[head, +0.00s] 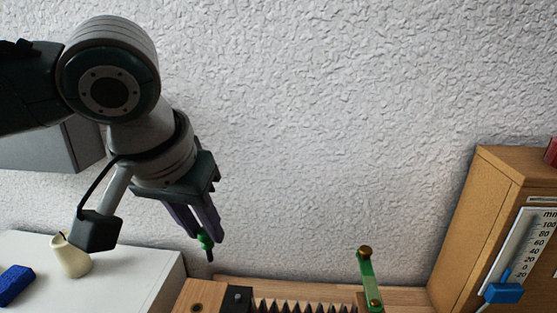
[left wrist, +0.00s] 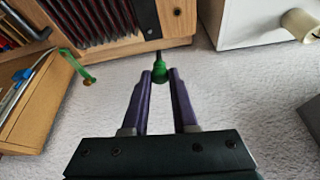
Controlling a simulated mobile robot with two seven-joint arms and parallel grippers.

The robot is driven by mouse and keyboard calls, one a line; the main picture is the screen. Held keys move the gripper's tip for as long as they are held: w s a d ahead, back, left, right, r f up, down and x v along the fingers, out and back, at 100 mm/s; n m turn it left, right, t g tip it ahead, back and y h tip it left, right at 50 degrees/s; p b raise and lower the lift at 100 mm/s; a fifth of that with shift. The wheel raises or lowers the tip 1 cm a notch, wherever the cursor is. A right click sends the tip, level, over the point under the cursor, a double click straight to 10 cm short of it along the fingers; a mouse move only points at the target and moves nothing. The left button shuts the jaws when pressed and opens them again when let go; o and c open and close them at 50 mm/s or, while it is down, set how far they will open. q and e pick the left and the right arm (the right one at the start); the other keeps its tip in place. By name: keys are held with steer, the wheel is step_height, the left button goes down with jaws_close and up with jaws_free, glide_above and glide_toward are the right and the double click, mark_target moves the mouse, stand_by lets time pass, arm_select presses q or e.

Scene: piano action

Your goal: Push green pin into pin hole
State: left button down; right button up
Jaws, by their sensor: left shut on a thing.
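The green pin (head: 205,242) has a dark shaft pointing down. My left gripper (head: 206,233) is shut on its green head and holds it in the air, above and behind the wooden block. In the left wrist view the pin (left wrist: 160,67) sits between the purple fingertips, its dark shaft pointing away toward the wooden body. A small round dark hole (head: 196,308), which looks like the pin hole, is in the wooden top at the bottom of the head view. It also shows in the left wrist view (left wrist: 177,12). The pin is apart from it. My right gripper is not in view.
A green lever (head: 369,282) with brass ends stands up from the wooden block right of the dark bellows (head: 300,306). A white cabinet (head: 140,272) at left carries a cream cup (head: 72,258) and a blue block (head: 15,284). A wooden case with a scale (head: 500,205) stands right.

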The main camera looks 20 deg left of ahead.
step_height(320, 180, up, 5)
steer(key=p, duration=0.3)
arm_select(q)
steer(key=a+f+b, duration=0.1)
steer(key=f+b, duration=0.2)
steer(key=a+f+b, duration=0.2)
steer(key=f, duration=0.1)
steer(key=a+f+b, duration=0.1)
steer(key=f+b, duration=0.2)
steer(key=f, duration=0.1)
steer(key=shift+s+a+b, duration=0.15)
steer(key=shift+s+b, duration=0.05)
steer(key=shift+b, duration=0.15)
steer(key=shift+f, duration=0.75)
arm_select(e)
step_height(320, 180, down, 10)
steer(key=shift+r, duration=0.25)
arm_select(q)
steer(key=shift+p, duration=0.5)
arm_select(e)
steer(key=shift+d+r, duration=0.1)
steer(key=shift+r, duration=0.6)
arm_select(q)
steer(key=shift+f+b, duration=0.4)
steer(key=shift+f, duration=0.45)
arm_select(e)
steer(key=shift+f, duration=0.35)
